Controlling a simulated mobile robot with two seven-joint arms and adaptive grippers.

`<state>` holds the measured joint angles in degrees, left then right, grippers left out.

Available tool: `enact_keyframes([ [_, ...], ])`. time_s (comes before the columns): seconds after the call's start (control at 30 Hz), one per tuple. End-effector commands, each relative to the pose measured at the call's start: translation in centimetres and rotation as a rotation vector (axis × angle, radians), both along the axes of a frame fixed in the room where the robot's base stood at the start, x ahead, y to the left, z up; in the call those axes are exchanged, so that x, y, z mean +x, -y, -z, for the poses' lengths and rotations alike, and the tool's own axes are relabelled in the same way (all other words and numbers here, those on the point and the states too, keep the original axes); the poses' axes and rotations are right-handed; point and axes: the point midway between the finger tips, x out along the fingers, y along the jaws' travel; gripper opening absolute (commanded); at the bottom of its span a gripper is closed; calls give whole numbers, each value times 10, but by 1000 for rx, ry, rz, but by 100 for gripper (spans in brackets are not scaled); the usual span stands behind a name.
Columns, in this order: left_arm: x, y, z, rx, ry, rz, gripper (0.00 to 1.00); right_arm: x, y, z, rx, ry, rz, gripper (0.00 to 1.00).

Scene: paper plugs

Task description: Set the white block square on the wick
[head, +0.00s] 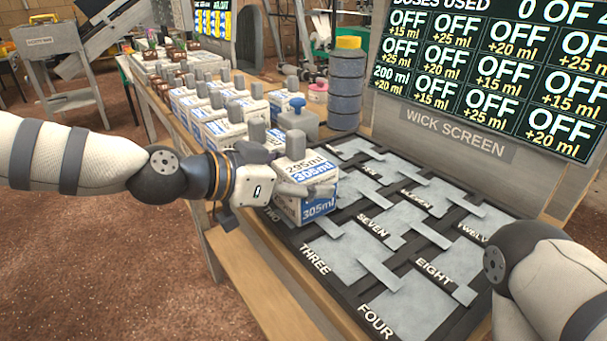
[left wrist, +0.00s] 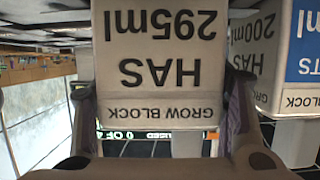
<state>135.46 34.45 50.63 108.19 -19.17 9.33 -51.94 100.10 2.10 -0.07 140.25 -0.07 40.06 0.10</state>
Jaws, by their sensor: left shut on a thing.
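The white block (head: 318,208), with blue and black lettering reading 295ml and 305ml, is between the fingers of my left gripper (head: 292,172). It looks roughly upright, over the near-left part of the wick mat at the TWO label. I cannot tell whether its base touches. In the left wrist view the block (left wrist: 160,75) fills the middle, with a gripper finger on each side. The dark wick mat (head: 408,291) has grey squares named THREE, FOUR, SEVEN, EIGHT and others. The square under the block is mostly hidden. My right gripper is out of frame.
Several similar blocks (head: 216,130) stand in rows behind my left gripper. The wick screen (head: 490,80) rises at the back right. The nearer squares are clear.

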Motion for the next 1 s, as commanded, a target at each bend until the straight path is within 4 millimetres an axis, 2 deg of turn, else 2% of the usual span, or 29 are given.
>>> enact_keyframes([
  [0.23, 0, 0, 5, -1, 1, -1, 22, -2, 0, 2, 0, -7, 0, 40],
  [0.27, 0, 0, 4, -1, 2, -1, 71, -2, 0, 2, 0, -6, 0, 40],
  [0.33, 0, 0, 4, -1, 2, -1, 87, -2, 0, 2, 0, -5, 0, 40],
  [0.73, -4, -5, 2, 1, -1, 0, 88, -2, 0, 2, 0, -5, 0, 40],
  [1.0, -40, -57, -26, -3, 4, -3, 88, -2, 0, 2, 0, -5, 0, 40],
])
